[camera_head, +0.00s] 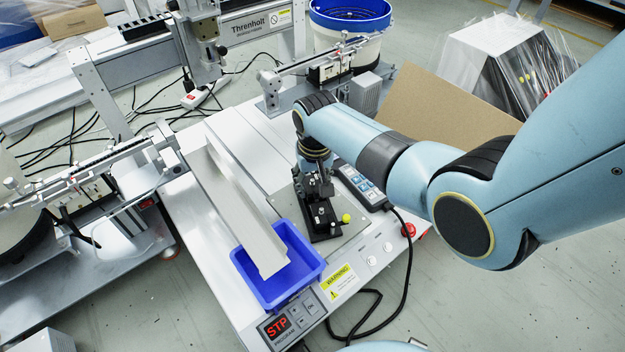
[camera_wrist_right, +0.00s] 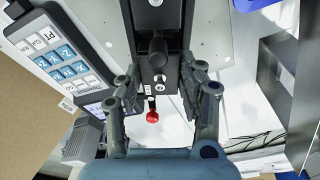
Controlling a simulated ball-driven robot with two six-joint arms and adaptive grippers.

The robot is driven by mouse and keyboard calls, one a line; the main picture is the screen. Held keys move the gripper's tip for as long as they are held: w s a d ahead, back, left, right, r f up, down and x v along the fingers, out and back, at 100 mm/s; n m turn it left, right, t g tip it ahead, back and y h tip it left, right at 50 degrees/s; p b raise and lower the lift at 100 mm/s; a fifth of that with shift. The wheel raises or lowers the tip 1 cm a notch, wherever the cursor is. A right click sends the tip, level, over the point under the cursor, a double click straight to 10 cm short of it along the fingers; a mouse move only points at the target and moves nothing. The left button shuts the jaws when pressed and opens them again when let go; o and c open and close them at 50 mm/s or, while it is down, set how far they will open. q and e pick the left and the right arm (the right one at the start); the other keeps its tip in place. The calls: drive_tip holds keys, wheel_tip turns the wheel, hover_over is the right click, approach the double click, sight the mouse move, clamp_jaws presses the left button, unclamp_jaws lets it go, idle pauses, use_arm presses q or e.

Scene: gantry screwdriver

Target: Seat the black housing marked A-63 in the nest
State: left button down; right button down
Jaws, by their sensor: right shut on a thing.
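My right gripper (camera_head: 314,180) is low over the black nest fixture (camera_head: 325,228) on the machine's plate. In the right wrist view its fingers (camera_wrist_right: 160,76) stand on both sides of a black part (camera_wrist_right: 172,68), shut on it. I take this part to be the black housing, but the A-63 mark cannot be read. The gripper and the fixture hide much of it in the head view. I cannot tell whether it rests in the nest or is just above it. My left gripper is not in view.
A yellow knob (camera_head: 346,218) is at the fixture's right side. A blue bin (camera_head: 312,263) with a metal chute (camera_head: 240,218) stands to the left. A keypad pendant (camera_head: 361,187) lies close on the right, its cable hanging off the front.

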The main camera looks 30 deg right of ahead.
drive_tip(key=shift+f+b, duration=0.35)
drive_tip(key=shift+f, duration=0.25)
drive_tip(key=c, duration=0.7)
unclamp_jaws()
drive_tip(key=r, duration=0.4)
drive_tip(key=s+r, duration=0.1)
drive_tip(key=r, duration=0.7)
drive_tip(key=shift+s+a, duration=0.2)
drive_tip(key=shift+s, duration=0.05)
